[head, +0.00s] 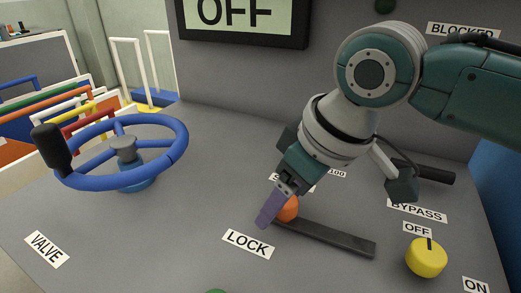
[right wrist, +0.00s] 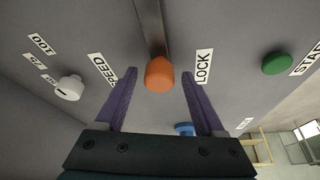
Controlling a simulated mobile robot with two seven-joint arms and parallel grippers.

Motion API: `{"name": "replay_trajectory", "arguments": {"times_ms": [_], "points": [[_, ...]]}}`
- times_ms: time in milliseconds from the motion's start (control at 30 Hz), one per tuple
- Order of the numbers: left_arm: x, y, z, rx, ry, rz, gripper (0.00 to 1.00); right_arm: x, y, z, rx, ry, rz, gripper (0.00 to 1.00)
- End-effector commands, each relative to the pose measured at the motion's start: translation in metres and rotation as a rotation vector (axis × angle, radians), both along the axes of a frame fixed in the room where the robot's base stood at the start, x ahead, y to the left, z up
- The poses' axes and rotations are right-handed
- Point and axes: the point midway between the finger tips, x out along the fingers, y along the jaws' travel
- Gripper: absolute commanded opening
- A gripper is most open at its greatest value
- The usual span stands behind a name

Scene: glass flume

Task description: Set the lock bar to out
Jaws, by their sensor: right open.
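The LOCK bar is a dark slide track (head: 335,240) on the grey panel, with an orange knob (head: 289,209) at its left end beside the LOCK label (head: 248,243). My right gripper (head: 270,210) reaches down to the knob, and a purple finger partly hides it in the head view. In the right wrist view the orange knob (right wrist: 160,76) sits between the two spread purple fingers, with visible gaps on both sides. The right gripper is open and empty. My left gripper is not in view.
A blue valve handwheel (head: 128,150) with a black handle stands at the left. A yellow knob (head: 426,258) labelled OFF and ON is at the right, near a black BYPASS handle (head: 430,173). A green START button (right wrist: 276,63) and white speed dial (right wrist: 69,88) flank the track.

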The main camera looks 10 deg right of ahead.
Motion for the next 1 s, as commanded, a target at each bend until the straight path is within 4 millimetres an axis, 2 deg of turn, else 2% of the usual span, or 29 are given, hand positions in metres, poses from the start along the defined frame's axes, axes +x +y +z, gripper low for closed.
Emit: {"name": "replay_trajectory", "arguments": {"times_ms": [133,400,500,700,1000], "points": [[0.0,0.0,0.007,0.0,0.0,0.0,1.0,-0.004,-0.004,0.016,0.001,-0.002,0.0,0.71],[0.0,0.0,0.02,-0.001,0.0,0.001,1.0,-0.019,-0.018,0.067,0.0,-0.003,0.0,0.71],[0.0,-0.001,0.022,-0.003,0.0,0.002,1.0,-0.024,-0.021,0.08,0.0,-0.002,0.001,0.71],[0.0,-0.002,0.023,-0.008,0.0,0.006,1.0,-0.028,-0.024,0.091,0.001,-0.001,0.0,0.71],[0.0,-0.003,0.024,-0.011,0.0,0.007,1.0,-0.03,-0.023,0.091,0.002,0.0,0.002,0.71]]}}
